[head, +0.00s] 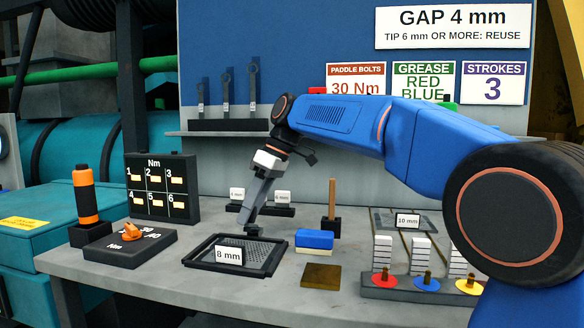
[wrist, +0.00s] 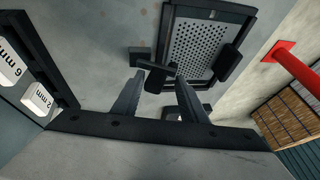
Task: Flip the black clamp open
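A black-framed perforated screen (head: 191,262) with an 8 mm label lies on the bench; its frame also shows in the wrist view (wrist: 170,20). A small black clamp (head: 253,230) sits at the frame's far edge in the head view. In the wrist view the clamp (wrist: 156,79) has a dark bar and block beside the frame, and a second black clamp (wrist: 228,63) lies on the opposite side. My gripper (head: 250,221) points down just above the first clamp. In the wrist view its fingers (wrist: 157,92) are apart, one each side of the clamp; contact cannot be told.
Gauge blocks (head: 283,197) stand behind the screen. A blue block (head: 314,239), a brush with an upright wooden handle (head: 332,196) and a brown plate (head: 322,275) are to its right. A torque dial box (head: 131,247) is at the left.

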